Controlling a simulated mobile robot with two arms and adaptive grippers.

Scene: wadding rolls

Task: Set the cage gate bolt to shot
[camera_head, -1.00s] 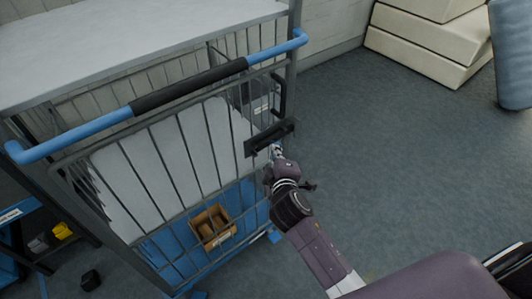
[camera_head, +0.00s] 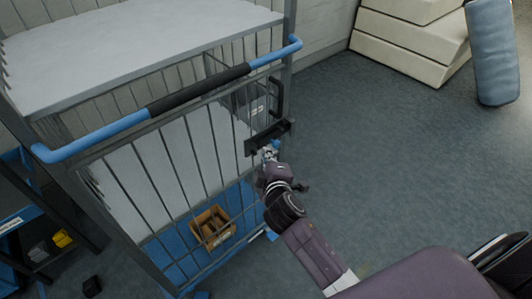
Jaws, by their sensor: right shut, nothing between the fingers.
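The cage gate (camera_head: 190,172) is a grey barred panel on the front of a roll cage, under a blue handlebar with a black grip. A dark bolt plate (camera_head: 262,139) sits at the gate's right edge, by the corner post. My right gripper (camera_head: 268,150) is at the lower edge of this plate, shut and empty. It covers part of the bolt area, and I cannot tell if it touches the bolt or which position the bolt is in. My left gripper is not in view.
A small cardboard box (camera_head: 212,229) stands on the cage's blue floor. Cream foam blocks (camera_head: 415,42) and a blue roll (camera_head: 494,52) stand at the back right. A shelf with yellow items (camera_head: 62,239) is at the lower left. The floor right of the cage is clear.

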